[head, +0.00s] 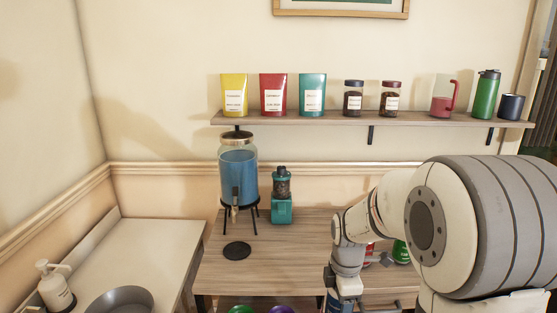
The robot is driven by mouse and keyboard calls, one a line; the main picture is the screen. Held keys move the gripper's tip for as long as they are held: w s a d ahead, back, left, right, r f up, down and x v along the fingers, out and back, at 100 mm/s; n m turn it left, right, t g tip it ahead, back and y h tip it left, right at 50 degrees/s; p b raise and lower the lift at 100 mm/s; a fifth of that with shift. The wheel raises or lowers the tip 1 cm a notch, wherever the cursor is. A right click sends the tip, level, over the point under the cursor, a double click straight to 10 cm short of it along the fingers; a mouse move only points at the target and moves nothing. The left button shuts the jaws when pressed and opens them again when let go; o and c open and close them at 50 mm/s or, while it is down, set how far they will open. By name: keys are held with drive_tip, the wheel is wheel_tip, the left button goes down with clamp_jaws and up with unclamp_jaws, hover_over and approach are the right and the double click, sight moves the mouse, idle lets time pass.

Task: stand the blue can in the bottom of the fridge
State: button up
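My arm comes in from the right, and my gripper (345,290) hangs low over the wooden table near the bottom edge. Its fingertips are not clearly visible, so I cannot tell whether it is open or shut. A small blue patch (333,300) shows right at the gripper, at the front of the table; it may be the blue can, but it is mostly hidden and I cannot tell whether it is held. No fridge shows in this view.
A red can and a green can (401,252) are partly hidden behind my arm. The wooden table (290,255) holds a drink dispenser (238,172), a teal grinder (281,200) and a black coaster (237,251). A wall shelf (340,119) holds packets, jars and cups. A sink counter (150,250) is left.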

drive_tip(key=w+f+m, duration=0.2)
drive_tip(key=f+m, duration=0.5)
drive_tip(key=m, duration=0.2)
drive_tip(key=w+f+m, duration=0.3)
drive_tip(key=f+m, duration=0.5)
drive_tip(key=m, duration=0.1)
drive_tip(key=shift+f+m+p, duration=0.25)
drive_tip(key=shift+m+p, duration=0.05)
drive_tip(key=shift+p, duration=0.05)
drive_tip(key=shift+s, duration=0.1)
